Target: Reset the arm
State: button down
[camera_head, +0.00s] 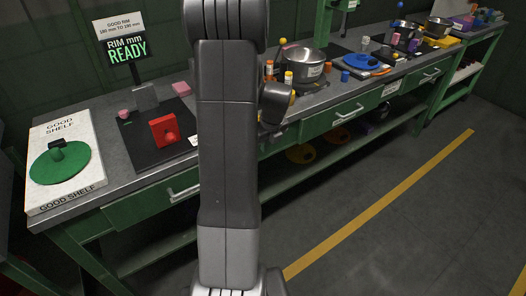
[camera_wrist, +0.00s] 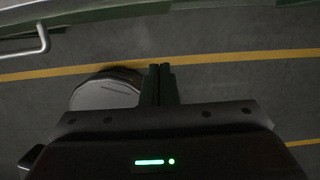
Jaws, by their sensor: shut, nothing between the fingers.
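My arm stands upright in the middle of the head view and covers part of the bench. In the wrist view my gripper (camera_wrist: 160,70) points down over the dark floor, its two fingers together with nothing between them. In the head view the gripper's fingers cannot be made out. A green lid (camera_head: 60,163) with a dark knob lies on the white "GOOD SHELF" board (camera_head: 35,140) at the left end of the bench.
The green bench (camera_head: 140,205) with drawer handles runs along the back. A red block (camera_head: 165,130) on a dark plate, a "READY" sign (camera_head: 126,50), a steel pot (camera_head: 305,66) and a blue lid (camera_head: 361,61) are on it. The floor (camera_head: 400,215) at the right is clear.

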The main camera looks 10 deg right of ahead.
jog(key=shift+s+r, duration=0.1)
jog(key=shift+r, duration=0.4)
jog(key=shift+f, duration=0.1)
jog(key=w+a+f, duration=0.2)
jog(key=w+f, duration=0.4)
jog(key=f, duration=0.3)
jog(key=shift+f+b, duration=0.3)
jog(key=shift+b, duration=0.15)
jog(key=shift+s, duration=0.1)
